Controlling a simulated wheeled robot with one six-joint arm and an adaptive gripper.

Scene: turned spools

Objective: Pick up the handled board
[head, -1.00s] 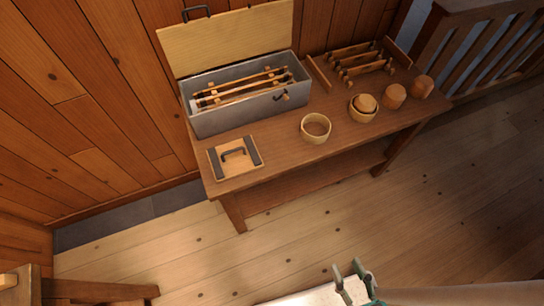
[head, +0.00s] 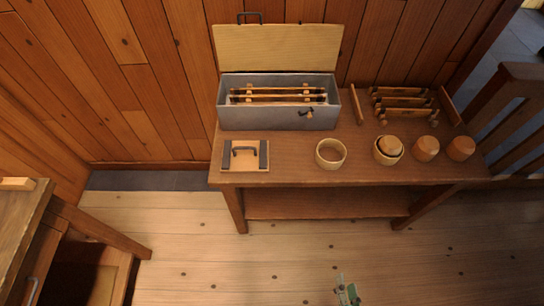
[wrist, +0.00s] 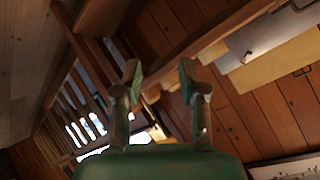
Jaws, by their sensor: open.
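The handled board (head: 233,163) lies flat on the front left of the wooden table in the head view. It is light wood with dark strips at both sides and a dark arched handle on top. My gripper (head: 347,291) is at the bottom edge of the head view, over the floor and well apart from the board. In the wrist view my gripper (wrist: 159,76) shows two green-grey fingers spread apart with nothing between them. I cannot make out the board in the wrist view.
The wooden table (head: 290,177) also bears an open grey box (head: 255,119) with rods inside, a round ring (head: 330,153), several turned wooden pieces and a rack (head: 404,103). A desk (head: 30,225) stands at the left. The floor (head: 200,250) before the table is clear.

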